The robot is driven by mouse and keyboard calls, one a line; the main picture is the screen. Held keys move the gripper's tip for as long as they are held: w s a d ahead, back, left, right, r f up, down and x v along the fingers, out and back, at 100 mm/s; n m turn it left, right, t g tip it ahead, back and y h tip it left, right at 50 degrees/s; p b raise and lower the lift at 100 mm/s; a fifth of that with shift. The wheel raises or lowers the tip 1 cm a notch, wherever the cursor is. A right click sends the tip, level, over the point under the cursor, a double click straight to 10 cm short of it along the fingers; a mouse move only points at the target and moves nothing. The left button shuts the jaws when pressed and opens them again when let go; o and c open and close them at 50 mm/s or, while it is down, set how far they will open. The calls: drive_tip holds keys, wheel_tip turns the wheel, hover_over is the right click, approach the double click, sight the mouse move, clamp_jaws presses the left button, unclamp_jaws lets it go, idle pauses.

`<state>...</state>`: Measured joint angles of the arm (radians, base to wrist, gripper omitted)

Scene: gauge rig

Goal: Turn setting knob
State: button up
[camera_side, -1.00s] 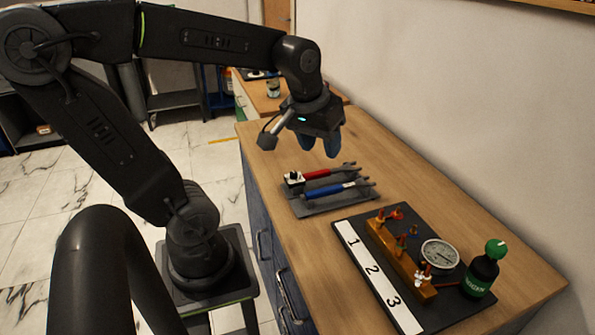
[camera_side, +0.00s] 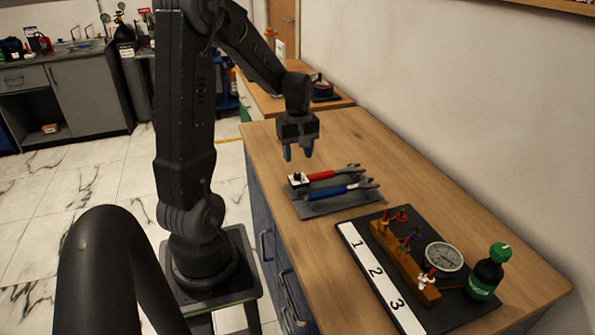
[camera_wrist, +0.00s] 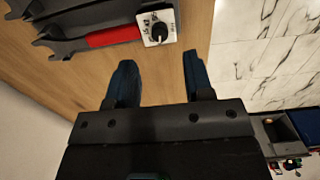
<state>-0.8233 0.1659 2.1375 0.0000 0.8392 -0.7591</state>
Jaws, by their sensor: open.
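The setting knob (camera_wrist: 158,31) is a small black knob on a white square plate with dark markings. In the wrist view it is at the top, ahead of my fingertips. In the side view the knob (camera_side: 297,176) sits at the left end of the grey tool holder, beside the red-handled wrench. My gripper (camera_side: 299,153) is open, empty and pointing down above the wooden bench, a little behind the knob and apart from it. In the wrist view my gripper (camera_wrist: 158,68) shows two blue fingers spread apart with bare wood between them.
A red-handled wrench (camera_side: 321,176) and a blue-handled wrench (camera_side: 339,191) lie on the grey holder (camera_side: 312,210). A numbered black board (camera_side: 350,230) carries a brass manifold (camera_side: 397,255) and gauge (camera_side: 444,256). A green-capped bottle (camera_side: 486,275) stands at right.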

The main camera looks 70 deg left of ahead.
sight(298, 174)
wheel_tip(298, 174, down, 6)
drive_tip(key=shift+f, duration=0.15)
idle(0.3)
clamp_jaws()
